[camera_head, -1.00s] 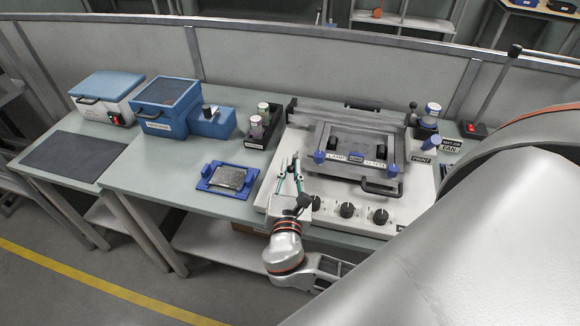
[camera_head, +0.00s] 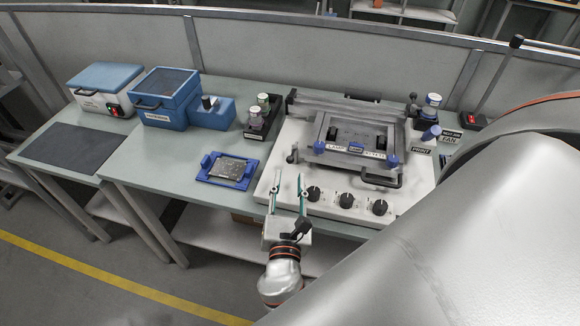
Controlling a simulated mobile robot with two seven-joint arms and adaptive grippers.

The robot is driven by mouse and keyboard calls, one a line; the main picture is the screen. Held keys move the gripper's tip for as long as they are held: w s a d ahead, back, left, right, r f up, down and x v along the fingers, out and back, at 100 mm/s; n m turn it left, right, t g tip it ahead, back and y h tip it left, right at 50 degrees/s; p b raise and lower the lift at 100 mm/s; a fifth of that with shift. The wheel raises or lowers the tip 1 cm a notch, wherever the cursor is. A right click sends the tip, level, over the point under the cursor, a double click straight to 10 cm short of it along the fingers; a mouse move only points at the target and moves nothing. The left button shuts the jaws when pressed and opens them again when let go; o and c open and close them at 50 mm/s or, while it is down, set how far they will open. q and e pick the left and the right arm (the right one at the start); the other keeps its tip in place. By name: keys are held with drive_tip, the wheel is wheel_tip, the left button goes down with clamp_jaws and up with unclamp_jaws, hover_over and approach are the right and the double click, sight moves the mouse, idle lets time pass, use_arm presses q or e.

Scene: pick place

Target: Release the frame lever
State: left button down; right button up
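The grey frame (camera_head: 352,134) lies flat on the white machine base (camera_head: 413,180), with blue knobs at its front corners and a black handle at its front. A small black-knobbed lever (camera_head: 292,158) sticks out at the frame's left side. Another black knob on a short post (camera_head: 412,98) stands behind the frame's right corner. I cannot tell for certain which is the frame lever.
Three black dials (camera_head: 346,200) line the base's front. A blue tray with a board (camera_head: 229,171) lies left of the gripper. A black holder with jars (camera_head: 257,122) and a blue machine (camera_head: 168,98) stand further left. My large arm link fills the lower right.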

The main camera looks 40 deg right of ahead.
drive_tip(key=shift+v, duration=2.1)
